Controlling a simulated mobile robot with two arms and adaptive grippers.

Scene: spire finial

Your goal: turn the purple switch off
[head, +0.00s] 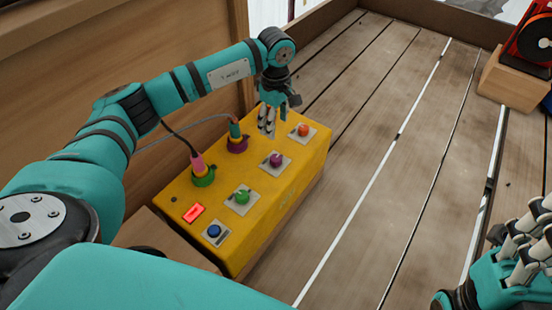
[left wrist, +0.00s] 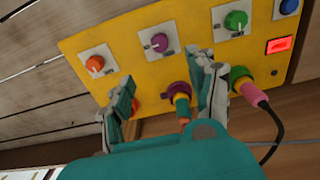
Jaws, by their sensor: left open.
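The purple switch (head: 276,160) is a round knob on a pale square plate on top of a yellow box (head: 245,225). It also shows in the left wrist view (left wrist: 159,42), uncovered, with a pale mark on its knob. My left gripper (head: 267,122) is open and empty above the far end of the box, apart from the switch. In the left wrist view its fingers (left wrist: 165,95) spread wide, with the purple socket and its teal plug (left wrist: 182,103) showing between them. My right gripper (head: 525,250) is at the right edge, away from the box; its grip is unclear.
Orange (head: 303,130), green (head: 242,196) and blue (head: 214,231) knobs share the box top with a lit red indicator (head: 193,213). A cabled pink plug (head: 197,162) stands in a green socket.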

